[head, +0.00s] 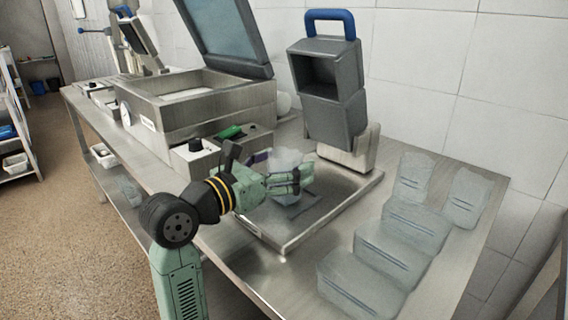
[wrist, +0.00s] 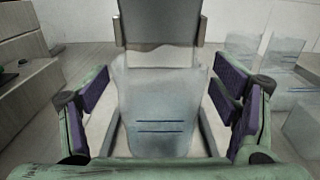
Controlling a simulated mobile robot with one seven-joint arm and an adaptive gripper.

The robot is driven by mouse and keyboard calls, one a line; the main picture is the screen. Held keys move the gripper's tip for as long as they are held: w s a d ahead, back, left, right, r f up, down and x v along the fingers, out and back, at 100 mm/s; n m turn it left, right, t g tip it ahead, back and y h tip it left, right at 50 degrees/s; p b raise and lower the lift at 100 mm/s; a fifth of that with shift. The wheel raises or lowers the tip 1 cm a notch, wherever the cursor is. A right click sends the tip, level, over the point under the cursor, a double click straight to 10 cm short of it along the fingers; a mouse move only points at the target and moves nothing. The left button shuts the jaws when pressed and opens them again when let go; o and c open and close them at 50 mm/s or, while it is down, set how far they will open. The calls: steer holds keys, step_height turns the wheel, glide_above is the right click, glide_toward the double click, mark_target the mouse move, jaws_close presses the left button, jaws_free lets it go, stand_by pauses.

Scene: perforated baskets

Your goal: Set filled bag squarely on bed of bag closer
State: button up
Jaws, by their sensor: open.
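A clear filled bag with blue lines stands on the dark bed (head: 312,205) of the bag closer, mostly hidden behind my gripper in the head view. In the wrist view the bag (wrist: 158,110) stands upright between my open fingers, with a gap on each side. My gripper (head: 300,180) is open around it; its purple pads (wrist: 165,100) show left and right of the bag. The bag closer's grey head with a blue handle (head: 328,85) rises behind the bed. It also shows behind the bag in the wrist view (wrist: 160,22).
Several similar clear bags (head: 405,240) stand on the steel table to the right of the bed. A steel machine with an open lid (head: 205,110) stands at the left. A tiled wall closes off the back.

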steer(key=b+v, duration=0.2)
steer(key=v, duration=1)
steer(key=shift+r+b, duration=0.2)
steer(key=shift+b, duration=0.2)
